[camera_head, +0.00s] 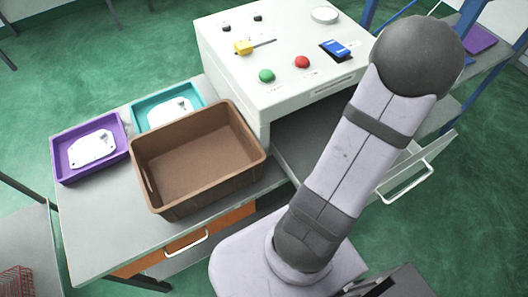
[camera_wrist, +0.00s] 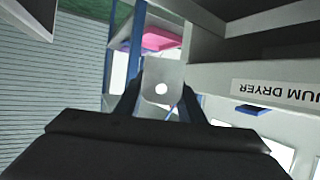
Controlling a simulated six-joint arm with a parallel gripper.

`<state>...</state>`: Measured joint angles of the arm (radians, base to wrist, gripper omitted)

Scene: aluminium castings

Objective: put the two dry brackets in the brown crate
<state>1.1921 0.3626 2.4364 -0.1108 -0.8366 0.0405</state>
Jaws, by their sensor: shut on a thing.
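My gripper (camera_wrist: 161,92) shows in the wrist view, with its dark fingers shut on a grey metal bracket (camera_wrist: 163,72) that has a round hole. The bracket is held in front of the white dryer housing, whose label reads upside down. The gripper and held bracket are out of the head view. The brown crate (camera_head: 157,203) stands on the grey table in the head view, and its visible floor is empty. A pale flat piece (camera_head: 92,149) lies in the purple tray (camera_head: 61,165). Another pale piece (camera_head: 170,110) lies in the teal tray (camera_head: 197,91), partly hidden by the crate.
The white dryer (camera_head: 225,63) stands right of the crate, with a green button (camera_head: 266,76), a red button (camera_head: 302,62) and a yellow knob (camera_head: 243,47) on top. A blue-framed shelf with a purple tray (camera_head: 480,41) is at the right. The table front (camera_head: 105,235) is clear.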

